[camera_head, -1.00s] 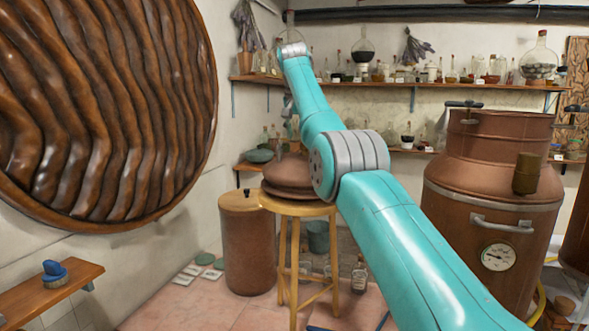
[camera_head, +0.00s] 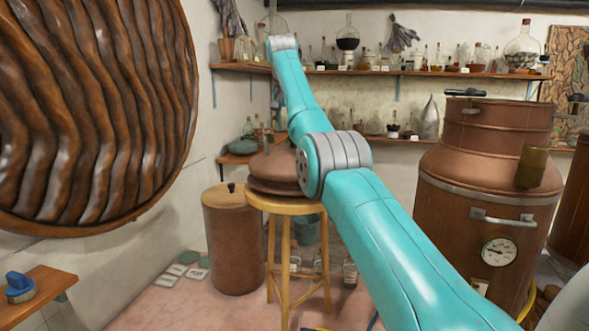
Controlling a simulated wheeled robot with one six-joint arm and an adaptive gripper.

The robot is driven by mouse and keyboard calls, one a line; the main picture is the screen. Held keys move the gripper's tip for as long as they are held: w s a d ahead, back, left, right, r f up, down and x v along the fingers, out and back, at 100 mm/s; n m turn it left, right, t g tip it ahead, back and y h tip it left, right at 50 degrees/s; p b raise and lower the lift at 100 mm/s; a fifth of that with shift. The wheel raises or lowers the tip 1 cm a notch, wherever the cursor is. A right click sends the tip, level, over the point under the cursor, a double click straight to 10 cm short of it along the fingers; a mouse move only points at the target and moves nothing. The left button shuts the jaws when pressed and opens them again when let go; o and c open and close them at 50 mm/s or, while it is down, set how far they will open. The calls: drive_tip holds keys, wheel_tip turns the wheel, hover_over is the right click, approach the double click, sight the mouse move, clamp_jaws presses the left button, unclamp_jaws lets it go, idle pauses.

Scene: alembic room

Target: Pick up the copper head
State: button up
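The copper head (camera_head: 272,167), a rounded reddish-brown piece with a wide rim, rests on a round wooden stool (camera_head: 284,204) left of the centre. My teal arm crosses in front of its right side and hides part of it. My gripper is not in view; the arm reaches up and away past the head, and its far end near the upper shelf shows no fingers.
A large copper boiler (camera_head: 478,190) with a gauge stands at the right. A copper drum (camera_head: 234,240) is beside the stool. Shelves with glass bottles (camera_head: 420,73) line the back wall. A small wooden shelf (camera_head: 38,295) juts out at the lower left.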

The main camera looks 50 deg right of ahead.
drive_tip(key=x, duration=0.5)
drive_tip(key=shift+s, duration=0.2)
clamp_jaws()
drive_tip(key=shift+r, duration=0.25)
